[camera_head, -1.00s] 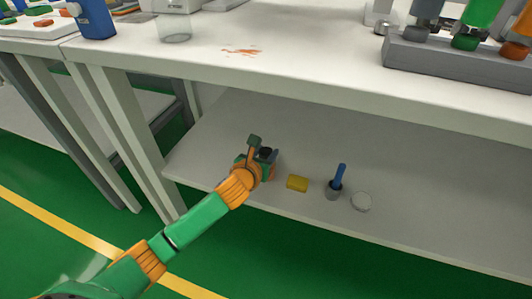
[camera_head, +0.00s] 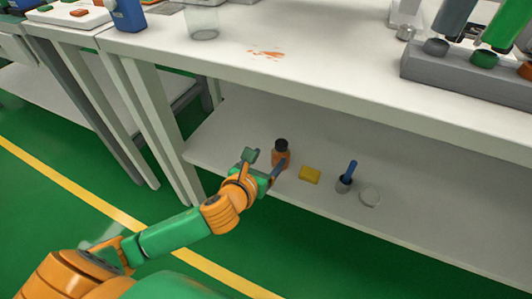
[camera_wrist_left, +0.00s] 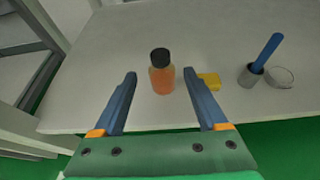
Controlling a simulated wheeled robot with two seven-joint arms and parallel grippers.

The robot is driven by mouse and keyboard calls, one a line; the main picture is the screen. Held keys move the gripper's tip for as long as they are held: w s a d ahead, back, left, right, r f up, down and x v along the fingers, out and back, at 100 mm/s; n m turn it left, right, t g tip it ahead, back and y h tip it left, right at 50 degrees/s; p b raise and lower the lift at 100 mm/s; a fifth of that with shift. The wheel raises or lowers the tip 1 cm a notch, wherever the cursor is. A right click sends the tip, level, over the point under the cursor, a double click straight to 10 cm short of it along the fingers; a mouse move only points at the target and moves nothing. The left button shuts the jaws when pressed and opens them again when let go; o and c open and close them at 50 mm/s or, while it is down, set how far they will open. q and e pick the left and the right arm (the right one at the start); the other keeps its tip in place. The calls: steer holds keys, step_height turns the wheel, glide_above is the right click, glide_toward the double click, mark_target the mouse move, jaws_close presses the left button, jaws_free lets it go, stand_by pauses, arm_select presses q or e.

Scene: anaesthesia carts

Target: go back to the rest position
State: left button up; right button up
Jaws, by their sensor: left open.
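My left gripper (camera_head: 262,163) is in front of the lower shelf (camera_head: 235,130) of the white table, its jaws apart and empty. In the left wrist view its two blue fingers (camera_wrist_left: 165,88) point at an orange bottle with a black cap (camera_wrist_left: 162,72). My right gripper is in neither view.
On the shelf right of the bottle are a yellow block (camera_head: 310,175), a grey cup with a blue stick (camera_head: 344,183) and a round clear dish (camera_head: 370,196). The tabletop edge (camera_head: 330,95) overhangs the shelf. Table legs (camera_head: 175,150) stand left. Green floor lies in front.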

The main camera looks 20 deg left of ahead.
arm_select(q)
steer(key=shift+s+r, duration=0.15)
steer(key=shift+s, duration=0.35)
